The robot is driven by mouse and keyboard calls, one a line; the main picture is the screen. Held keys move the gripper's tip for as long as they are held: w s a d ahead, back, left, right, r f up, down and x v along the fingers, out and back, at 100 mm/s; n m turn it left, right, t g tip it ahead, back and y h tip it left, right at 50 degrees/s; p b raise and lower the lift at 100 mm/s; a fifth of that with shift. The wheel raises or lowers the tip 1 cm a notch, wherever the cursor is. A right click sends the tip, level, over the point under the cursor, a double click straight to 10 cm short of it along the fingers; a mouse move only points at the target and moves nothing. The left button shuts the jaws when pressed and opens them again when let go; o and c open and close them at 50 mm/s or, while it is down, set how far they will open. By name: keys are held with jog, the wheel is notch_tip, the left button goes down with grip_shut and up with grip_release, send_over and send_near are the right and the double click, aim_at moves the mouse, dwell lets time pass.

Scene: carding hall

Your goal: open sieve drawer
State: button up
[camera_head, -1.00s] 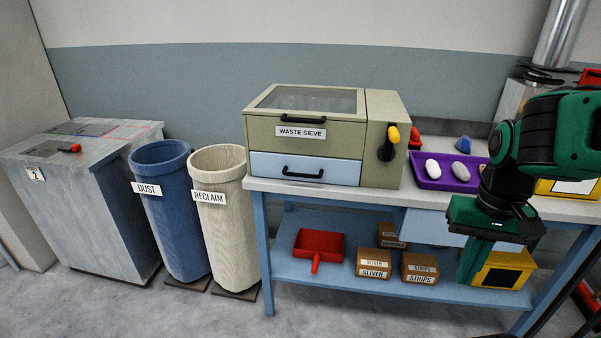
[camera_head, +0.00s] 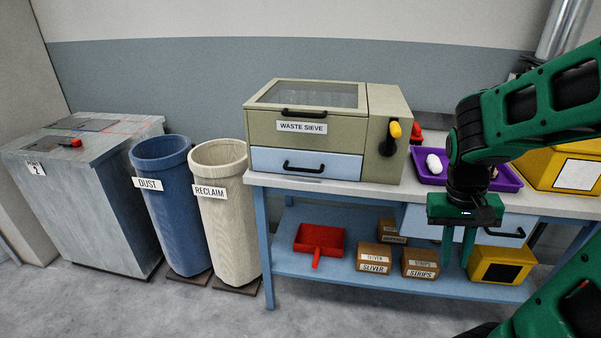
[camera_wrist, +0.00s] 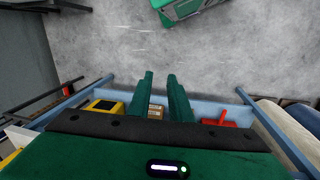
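The waste sieve (camera_head: 330,112) is an olive box with a window lid, standing on the left part of the bench. Its sieve drawer (camera_head: 335,166) has a light blue front below the label and looks shut. The black drawer handle (camera_head: 304,168) is in plain view. My gripper (camera_head: 453,262) points down in front of the bench, right of the sieve and apart from the drawer. Its two green fingers are parted and nothing is between them; the wrist view also shows the gap (camera_wrist: 160,75). The sieve drawer does not show in the wrist view.
A crank with a yellow knob (camera_head: 394,130) is on the sieve's right side. A purple tray (camera_head: 430,178) stands right of it. A red dustpan (camera_head: 319,239) and cartons (camera_head: 420,262) lie on the lower shelf. Dust (camera_head: 174,205) and reclaim (camera_head: 222,220) bins stand left. Front floor is clear.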

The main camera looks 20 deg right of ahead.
jog(key=w+d+f+n+h, duration=0.25)
jog(key=w+f+h, duration=0.4)
jog(key=w, duration=0.55)
jog(key=w+a+n+t+h, duration=0.3)
jog(key=w+n+t+h, duration=0.15)
jog(key=w, duration=0.55)
jog(key=n+t+y, duration=0.4)
jog(key=n+t, duration=0.8)
jog(key=t, duration=0.3)
send_near(302, 171)
jog(key=x, duration=1)
jog(key=shift+w+d+f, duration=0.1)
jog(key=shift+w+d, duration=0.05)
jog(key=shift+w, duration=0.2)
grip_shut()
